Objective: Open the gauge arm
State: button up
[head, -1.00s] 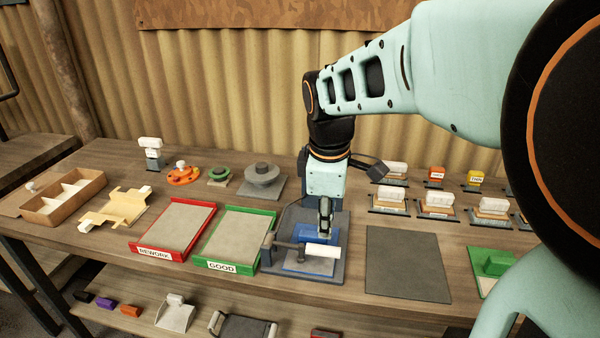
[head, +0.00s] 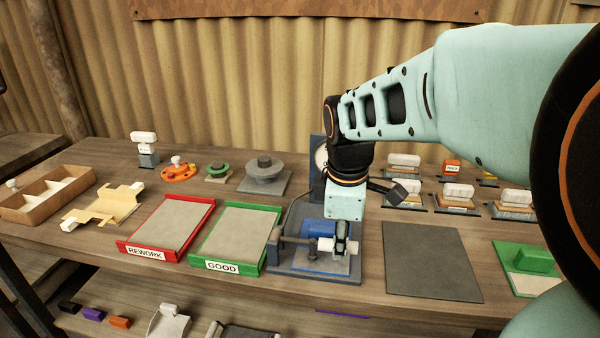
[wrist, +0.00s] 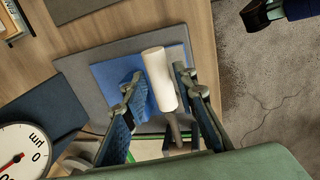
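The gauge fixture has a grey base (head: 285,266) with a blue plate (head: 313,264) on it. A grey gauge arm (head: 290,240) lies across the plate and ends in a white cylindrical handle (head: 325,245). My gripper (head: 342,246) is lowered at the handle and hides part of it. In the wrist view my gripper (wrist: 160,88) is open, with one finger on each side of the white handle (wrist: 159,76). A gap shows at the left finger; the right finger is close to the handle. The dial (wrist: 22,152) is at lower left there.
The green GOOD tray (head: 236,238) and red REWORK tray (head: 168,229) stand left of the fixture. A flat dark mat (head: 430,262) lies to the right. Several white-handled blocks stand at the back right. The table's front edge is close to the fixture.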

jog(key=shift+c, duration=0.4)
grip_shut()
